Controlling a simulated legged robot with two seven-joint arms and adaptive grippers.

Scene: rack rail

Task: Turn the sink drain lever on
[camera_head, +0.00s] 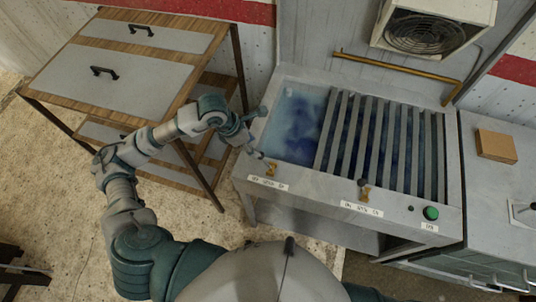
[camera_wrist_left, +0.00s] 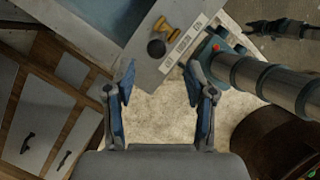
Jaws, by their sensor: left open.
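The sink (camera_head: 300,178) has a lever with a yellow base (camera_head: 271,168) at its front left corner, behind a small label. A second lever (camera_head: 363,187) stands at the middle of the front edge. I cannot read the labels well enough to tell which is the drain lever. My left gripper (camera_head: 256,152) is open beside the front left lever. My right gripper cannot be made out.
A green button (camera_head: 431,213) sits at the sink's front right. Dark slats (camera_head: 372,145) cover the right of the basin, with bluish liquid at left. A wooden drawer cabinet (camera_head: 130,70) stands left; a grey counter (camera_head: 490,200) adjoins at right.

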